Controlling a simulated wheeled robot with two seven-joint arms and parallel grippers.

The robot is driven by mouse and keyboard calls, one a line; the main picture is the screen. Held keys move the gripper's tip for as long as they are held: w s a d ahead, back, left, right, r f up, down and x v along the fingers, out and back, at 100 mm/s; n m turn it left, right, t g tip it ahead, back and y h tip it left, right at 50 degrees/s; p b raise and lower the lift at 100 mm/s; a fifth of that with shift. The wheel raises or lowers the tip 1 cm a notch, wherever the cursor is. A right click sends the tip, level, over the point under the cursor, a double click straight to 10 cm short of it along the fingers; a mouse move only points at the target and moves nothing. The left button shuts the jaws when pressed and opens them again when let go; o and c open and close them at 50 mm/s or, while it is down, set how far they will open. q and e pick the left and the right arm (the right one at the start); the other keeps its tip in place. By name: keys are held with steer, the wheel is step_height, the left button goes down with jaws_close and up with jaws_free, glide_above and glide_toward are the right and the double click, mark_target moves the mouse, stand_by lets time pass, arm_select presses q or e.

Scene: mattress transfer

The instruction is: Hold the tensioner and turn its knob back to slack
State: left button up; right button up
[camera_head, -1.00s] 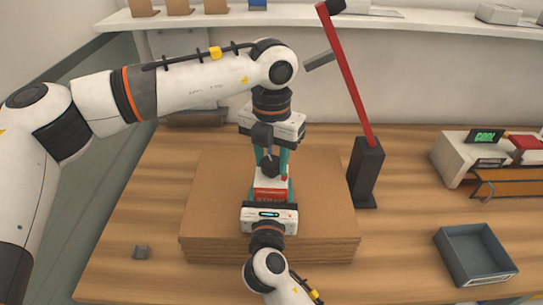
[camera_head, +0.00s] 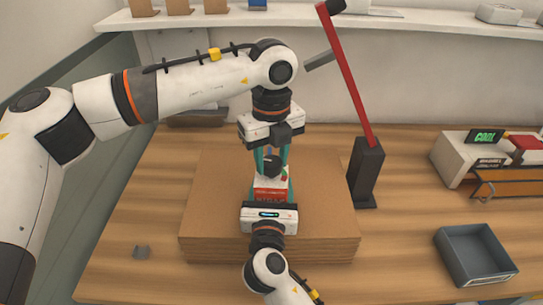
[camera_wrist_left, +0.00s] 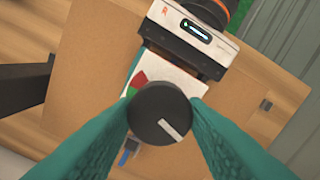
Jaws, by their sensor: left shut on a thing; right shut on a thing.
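The tensioner (camera_head: 268,190), a small block with a white top and a red face, sits on the cardboard stack (camera_head: 217,215). Its black round knob (camera_head: 271,166) faces up. In the left wrist view the knob (camera_wrist_left: 160,113) shows a white line pointing lower right, beside a red and green scale (camera_wrist_left: 139,82). My left gripper (camera_head: 271,163) comes down from above, its teal fingers shut on the knob's two sides. My right gripper (camera_head: 270,203) comes from the near side and is shut on the tensioner's body; its fingers are mostly hidden.
A black post (camera_head: 367,172) with a tilted red arm (camera_head: 345,75) stands right of the stack. A grey tray (camera_head: 475,255) lies at the right. The table between stack and tray is clear.

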mark_target(271, 160)
arm_select(q)
steer(key=shift+w+r+n, duration=0.1)
steer(key=shift+w+n, duration=0.05)
steer(key=shift+n, duration=1.15)
arm_select(e)
steer(key=shift+a+r, duration=0.1)
arm_select(q)
steer(key=shift+n, duration=0.3)
steer(key=o, duration=1)
step_height(271, 160, up, 12)
steer(key=shift+f, duration=0.1)
